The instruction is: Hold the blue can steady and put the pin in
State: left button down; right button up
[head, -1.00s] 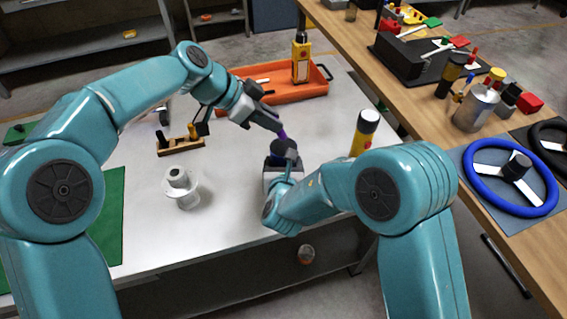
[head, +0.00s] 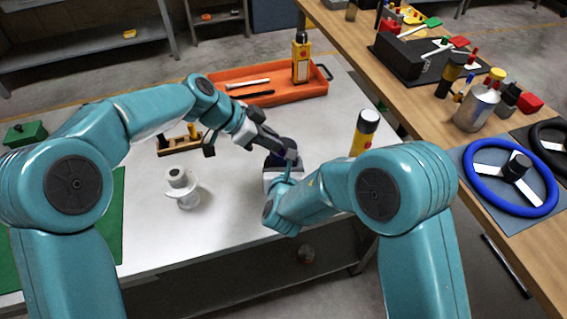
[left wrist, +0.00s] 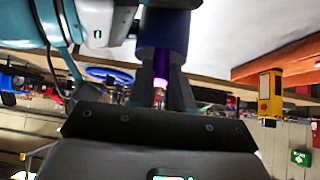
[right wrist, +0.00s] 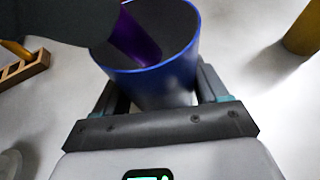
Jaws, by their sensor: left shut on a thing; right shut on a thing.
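The blue can (right wrist: 160,85) stands upright with its open mouth up, dark inside. My right gripper (right wrist: 163,92) is shut around its sides. In the head view the can (head: 284,148) is partly hidden by both arms. The purple pin (right wrist: 137,40) reaches inside the can's rim at the left side of the mouth and looks tilted. Its lower end and whether it touches the bottom are hard to see. My left gripper (head: 276,140) is shut on the pin just over the can. The pin (left wrist: 161,66) shows between its fingers in the left wrist view.
A white flanged spool (head: 181,188) and a wooden rack (head: 180,143) stand to the left. A yellow bottle (head: 362,135) stands close on the right. An orange tray (head: 270,92) lies behind.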

pick_arm(q)
jog(key=c, duration=0.9)
grip_release()
jog(key=shift+c, duration=0.2)
jog(key=v, duration=1.2)
jog(key=shift+w, duration=0.1)
